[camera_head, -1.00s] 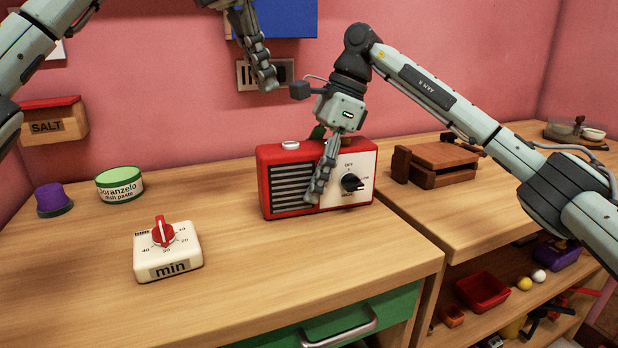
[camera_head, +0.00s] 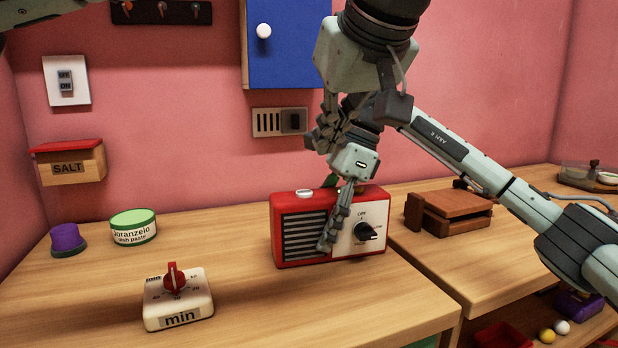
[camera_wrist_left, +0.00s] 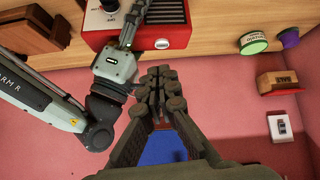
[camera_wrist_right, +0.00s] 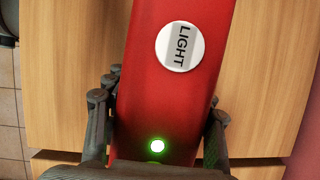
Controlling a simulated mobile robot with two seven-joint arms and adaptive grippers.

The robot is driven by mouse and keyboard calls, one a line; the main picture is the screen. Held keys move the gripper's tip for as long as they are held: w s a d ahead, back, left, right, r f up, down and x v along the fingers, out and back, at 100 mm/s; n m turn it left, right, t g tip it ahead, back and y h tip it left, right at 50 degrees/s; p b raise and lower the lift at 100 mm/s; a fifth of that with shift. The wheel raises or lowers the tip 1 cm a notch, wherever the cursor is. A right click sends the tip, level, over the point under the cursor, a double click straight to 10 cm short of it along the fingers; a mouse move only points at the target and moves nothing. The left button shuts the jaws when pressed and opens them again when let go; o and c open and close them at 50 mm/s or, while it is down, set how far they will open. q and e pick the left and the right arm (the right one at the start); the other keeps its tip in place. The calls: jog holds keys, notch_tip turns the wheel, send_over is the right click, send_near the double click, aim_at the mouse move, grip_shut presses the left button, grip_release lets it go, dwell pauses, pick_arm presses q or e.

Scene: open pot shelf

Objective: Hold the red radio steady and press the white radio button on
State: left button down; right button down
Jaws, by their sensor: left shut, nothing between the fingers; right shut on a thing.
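The red radio (camera_head: 300,205) stands on the wooden counter, with a dark slotted grille and a white panel with a black knob (camera_head: 364,232). Its round white button (camera_head: 304,193) is on top; the right wrist view shows it marked LIGHT (camera_wrist_right: 180,47), with a green light (camera_wrist_right: 157,146) glowing nearby. My right gripper (camera_head: 338,216) is shut on the radio, one finger across its front and the other behind. My left gripper (camera_head: 324,138) is shut and empty, above the radio and apart from the button. The left wrist view shows its closed fingertips (camera_wrist_left: 163,78) and the button (camera_wrist_left: 162,43).
A brown wooden object (camera_head: 448,212) lies to the right. A blue cabinet (camera_head: 290,45) and salt box (camera_head: 68,165) are on the wall.

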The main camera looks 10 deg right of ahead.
aim_at(306, 194)
pick_arm(q)
jog(key=shift+s+f+m, duration=0.15)
jog(key=shift+f+m, duration=0.1)
jog(key=shift+m, duration=0.45)
jog(key=shift+a+f, duration=0.1)
jog(key=x, duration=1)
jog(key=shift+a, duration=0.1)
jog(key=shift+r, duration=0.25)
jog(key=shift+f, duration=1)
pick_arm(e)
jog(key=shift+s+r, duration=0.1)
pick_arm(q)
jog(key=v, duration=1)
jog(key=shift+r+t, duration=0.3)
jog(key=shift+r, duration=0.05)
